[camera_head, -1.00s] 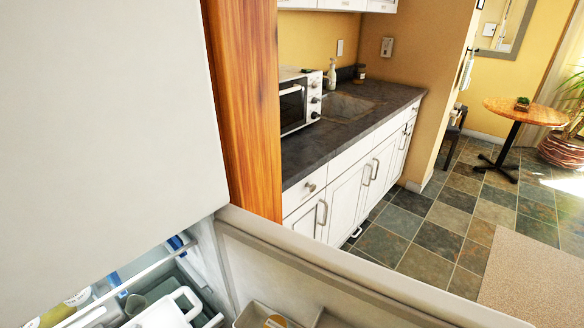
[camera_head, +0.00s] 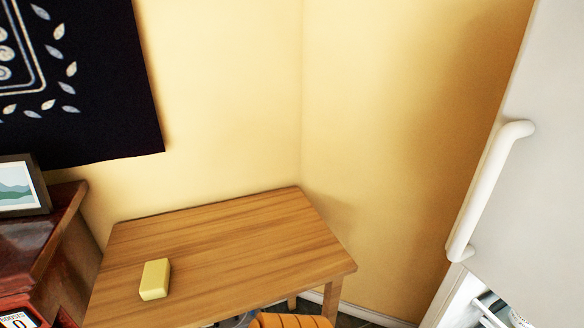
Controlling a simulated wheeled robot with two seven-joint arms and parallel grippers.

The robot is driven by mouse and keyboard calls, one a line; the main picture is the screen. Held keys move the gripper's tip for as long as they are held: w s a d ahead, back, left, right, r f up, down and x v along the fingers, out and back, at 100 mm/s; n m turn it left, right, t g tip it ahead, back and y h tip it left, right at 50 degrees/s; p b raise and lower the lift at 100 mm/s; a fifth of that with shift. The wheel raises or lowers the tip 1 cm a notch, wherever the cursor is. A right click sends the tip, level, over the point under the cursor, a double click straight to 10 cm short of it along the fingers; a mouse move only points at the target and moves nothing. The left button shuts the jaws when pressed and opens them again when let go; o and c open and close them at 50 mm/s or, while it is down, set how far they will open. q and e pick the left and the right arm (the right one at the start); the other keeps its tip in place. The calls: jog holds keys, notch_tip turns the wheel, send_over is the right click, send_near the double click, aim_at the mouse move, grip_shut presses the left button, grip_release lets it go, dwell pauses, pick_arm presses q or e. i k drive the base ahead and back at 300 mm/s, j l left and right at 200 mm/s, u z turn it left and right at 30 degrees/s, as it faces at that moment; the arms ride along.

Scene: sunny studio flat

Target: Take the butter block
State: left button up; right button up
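The butter block (camera_head: 155,279) is a pale yellow rectangular block. It lies on the left part of a small wooden table (camera_head: 240,245), close to its left edge. Nothing touches it but the tabletop. Neither of my grippers shows in this view.
A white fridge with a handle (camera_head: 488,190) stands at the right, its lower compartment open. A dark red cabinet (camera_head: 45,245) with a picture frame (camera_head: 22,188) stands left of the table. An orange ribbed thing (camera_head: 290,321) is cut off at the bottom edge. The table's right part is bare.

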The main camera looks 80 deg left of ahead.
aim_at(155, 286)
jog(key=u, duration=3.85)
jog(key=l+u, duration=0.15)
jog(key=l, duration=0.3)
